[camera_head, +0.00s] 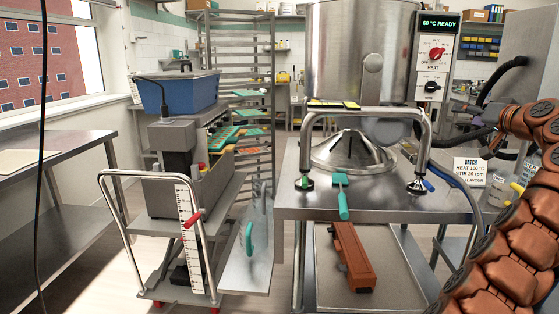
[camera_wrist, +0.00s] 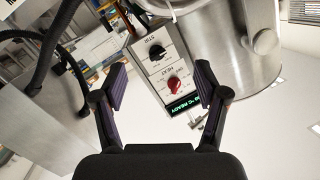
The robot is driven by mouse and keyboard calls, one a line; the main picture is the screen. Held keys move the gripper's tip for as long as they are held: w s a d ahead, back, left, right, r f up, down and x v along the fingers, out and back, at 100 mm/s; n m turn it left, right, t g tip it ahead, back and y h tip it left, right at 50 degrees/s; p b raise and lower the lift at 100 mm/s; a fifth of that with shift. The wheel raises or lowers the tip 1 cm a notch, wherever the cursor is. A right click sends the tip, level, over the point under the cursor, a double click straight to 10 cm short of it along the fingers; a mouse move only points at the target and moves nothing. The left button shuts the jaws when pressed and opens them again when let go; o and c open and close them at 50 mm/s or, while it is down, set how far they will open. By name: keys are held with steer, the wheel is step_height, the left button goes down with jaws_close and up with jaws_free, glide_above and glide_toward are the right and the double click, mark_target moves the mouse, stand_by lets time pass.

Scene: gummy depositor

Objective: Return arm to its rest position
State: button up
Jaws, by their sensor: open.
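My gripper (camera_wrist: 160,88) shows in the wrist view with its two fingers spread apart and nothing between them. Behind the gap is the control panel (camera_wrist: 158,62), seen upside down, with a red HEAT knob (camera_wrist: 174,84) and a black STIR knob (camera_wrist: 157,53). In the head view the panel's green display (camera_head: 439,23) reads 60 °C READY. My orange-brown arm rises along the right edge of the head view; its gripper end is not visible there. No contact between the fingers and the panel shows.
A batch card (camera_head: 469,171) stands near my arm. Black hoses (camera_head: 487,80) hang beside the panel. A depositor cart with a blue hopper (camera_head: 178,92) stands left.

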steer(key=a+f+n+g+y, duration=0.1)
steer(key=a+f+g+y, duration=0.2)
steer(key=a, duration=0.8)
steer(key=a+f+n+g+y, duration=0.1)
steer(key=a+f+g+y, duration=0.2)
steer(key=a, duration=0.9)
steer(key=s+a+f+n+g, duration=0.1)
steer(key=s+a+f+g, duration=0.2)
steer(key=s+a+f, duration=0.35)
steer(key=s+a+f+n+g, duration=0.1)
steer(key=s+a+f+g, duration=0.2)
steer(key=s+a, duration=0.55)
steer(key=s+d+f+g+h, duration=0.2)
steer(key=s+f, duration=0.5)
steer(key=s, duration=0.6)
steer(key=s+d+f+g+h, duration=0.2)
steer(key=s+f, duration=0.6)
steer(key=s, duration=0.5)
steer(key=s+d+f+g+h, duration=0.2)
steer(key=s+f, duration=0.5)
steer(key=s, duration=0.6)
steer(key=shift+f+g+h, duration=0.4)
steer(key=shift+g+h, duration=0.2)
steer(key=shift+h, duration=0.6)
steer(key=shift+t, duration=0.5)
step_height(320, 180, up, 20)
steer(key=p, duration=1.8)
steer(key=shift+w+a, duration=0.15)
